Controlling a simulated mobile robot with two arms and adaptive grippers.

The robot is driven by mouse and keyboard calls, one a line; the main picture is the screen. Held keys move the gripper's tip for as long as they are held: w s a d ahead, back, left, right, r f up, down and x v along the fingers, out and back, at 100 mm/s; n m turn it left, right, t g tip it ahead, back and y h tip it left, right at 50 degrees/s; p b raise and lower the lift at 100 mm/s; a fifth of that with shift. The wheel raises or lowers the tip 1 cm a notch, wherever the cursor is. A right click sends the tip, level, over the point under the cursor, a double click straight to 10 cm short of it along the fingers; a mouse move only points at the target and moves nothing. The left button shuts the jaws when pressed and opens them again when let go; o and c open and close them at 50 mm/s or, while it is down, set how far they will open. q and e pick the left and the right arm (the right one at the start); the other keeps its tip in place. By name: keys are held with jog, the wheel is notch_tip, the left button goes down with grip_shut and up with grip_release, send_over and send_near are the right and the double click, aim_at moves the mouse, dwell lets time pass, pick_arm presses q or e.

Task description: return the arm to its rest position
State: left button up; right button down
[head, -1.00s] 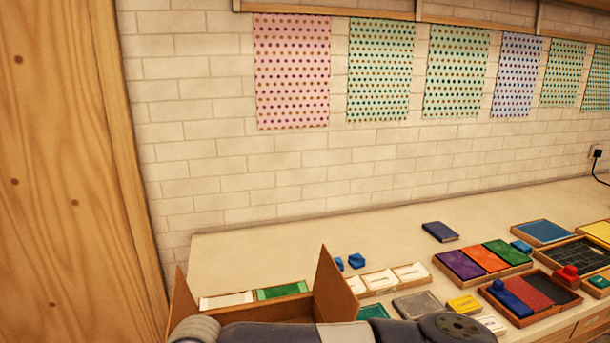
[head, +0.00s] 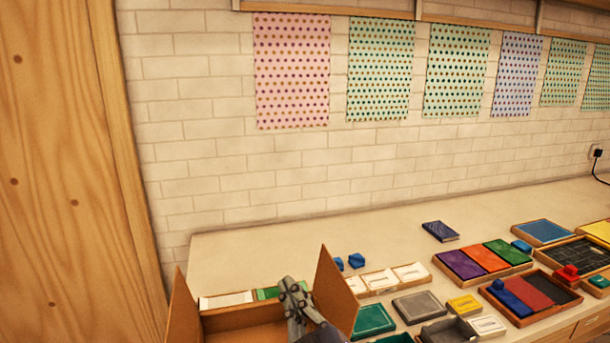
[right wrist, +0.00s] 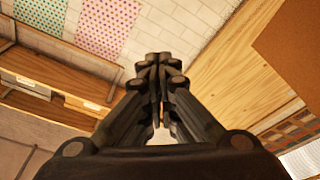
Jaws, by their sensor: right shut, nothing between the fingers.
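My right gripper (head: 291,296) shows in the head view at the bottom middle, over the open cardboard box and in front of its right flap. Its fingers point up. In the right wrist view the gripper (right wrist: 158,62) has its fingers together with nothing between them. My left gripper is not in view.
The open cardboard box (head: 236,321) stands at the bottom left. Ink pads (head: 487,257), a grey pad (head: 419,307), a dark blue book (head: 440,231) and several trays crowd the counter to the right. The counter's back left (head: 260,250) is clear. Dotted sheets (head: 291,70) hang on the wall.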

jog(key=s+d+f+m+g+h, duration=0.35)
jog(key=d+f, duration=0.35)
jog(key=f, duration=0.4)
jog(key=s+d+f+m+g+h, duration=0.2)
jog(key=s+d+f+m+g, duration=0.15)
jog(key=d+f, duration=0.5)
jog(key=s+d+f+m+g, duration=0.1)
jog(key=s+d+f+g, duration=0.2)
jog(key=s, duration=0.4)
jog(key=s+d+f+g+h, duration=0.1)
jog(key=s+d+f+g, duration=0.1)
jog(key=s+f, duration=0.35)
jog(key=s+d+f+m+g, duration=0.1)
jog(key=s+d+f+g, duration=0.2)
jog(key=s, duration=0.5)
notch_tip(320, 180, down, 27)
jog(key=s+a+g, duration=0.1)
jog(key=s+d+f+g, duration=0.1)
jog(key=s+d+f, duration=0.1)
jog(key=s+f, duration=1.3)
jog(key=shift+s+d+f, duration=0.4)
jog(key=shift+s, duration=0.45)
